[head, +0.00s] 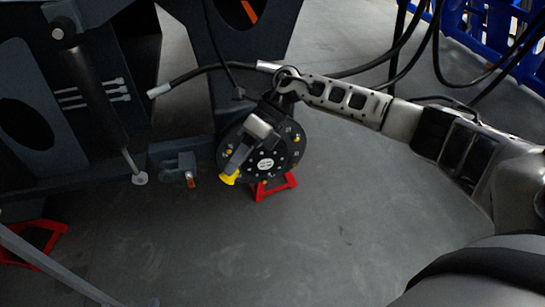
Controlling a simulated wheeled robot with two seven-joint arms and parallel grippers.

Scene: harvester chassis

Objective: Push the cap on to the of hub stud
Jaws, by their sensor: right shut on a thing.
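The round dark hub (283,165) faces me near the middle of the head view, with a pale centre disc and several small yellow or orange spots around its face. My right gripper (234,169) comes in over the hub from the upper right and points down to the left. It is shut on a yellow cap (229,179) at the lower left edge of the hub face. The gripper body hides part of the hub. I cannot tell whether the cap touches a stud, and any stud behind it is hidden. My left gripper is not in view.
A red stand (276,188) shows below the hub. A grey bracket (180,170) is left of it, with dark chassis plates (172,60) behind. Black hoses (400,50) hang at the upper right near a blue rack (480,38). The grey floor (290,250) in front is clear.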

